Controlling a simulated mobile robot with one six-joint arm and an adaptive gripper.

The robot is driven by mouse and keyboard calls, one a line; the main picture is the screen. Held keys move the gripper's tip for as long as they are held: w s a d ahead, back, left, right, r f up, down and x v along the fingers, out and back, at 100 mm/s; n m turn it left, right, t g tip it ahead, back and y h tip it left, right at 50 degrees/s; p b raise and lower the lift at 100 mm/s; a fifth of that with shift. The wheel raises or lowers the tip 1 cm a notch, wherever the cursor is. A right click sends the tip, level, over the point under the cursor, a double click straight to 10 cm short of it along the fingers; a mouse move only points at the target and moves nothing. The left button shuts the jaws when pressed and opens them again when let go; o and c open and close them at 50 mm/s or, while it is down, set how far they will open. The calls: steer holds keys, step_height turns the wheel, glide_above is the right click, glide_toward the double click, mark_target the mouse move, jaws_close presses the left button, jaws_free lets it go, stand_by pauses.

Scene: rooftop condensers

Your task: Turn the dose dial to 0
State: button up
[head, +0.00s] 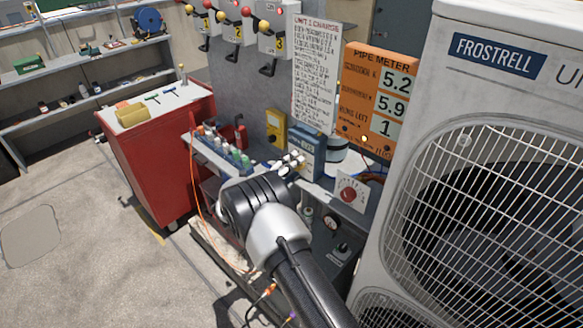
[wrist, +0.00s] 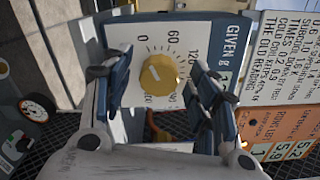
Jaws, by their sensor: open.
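The dose dial is a round yellow knob (wrist: 160,73) on a pale panel (wrist: 150,30) with a printed scale, seen in the wrist view. I read 0, 60 and 120 around it, and "GIVEN g" along its right side. A pale mark on the knob points to the left in that view, but I cannot read its exact value. My gripper (wrist: 162,82) is open, with one finger left of the knob and one right of it, both apart from it. In the head view my gripper (head: 290,163) is at the bench, in front of a blue-grey box (head: 307,150).
A white plate with a red knob (head: 349,193) is to the right of my gripper. A rack of bottles (head: 225,148) stands to the left, beside a red cabinet (head: 160,160). A large condenser unit (head: 420,60) blocks the right side. An orange meter board (head: 378,95) hangs behind.

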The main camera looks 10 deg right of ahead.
steer(key=v, duration=1.2)
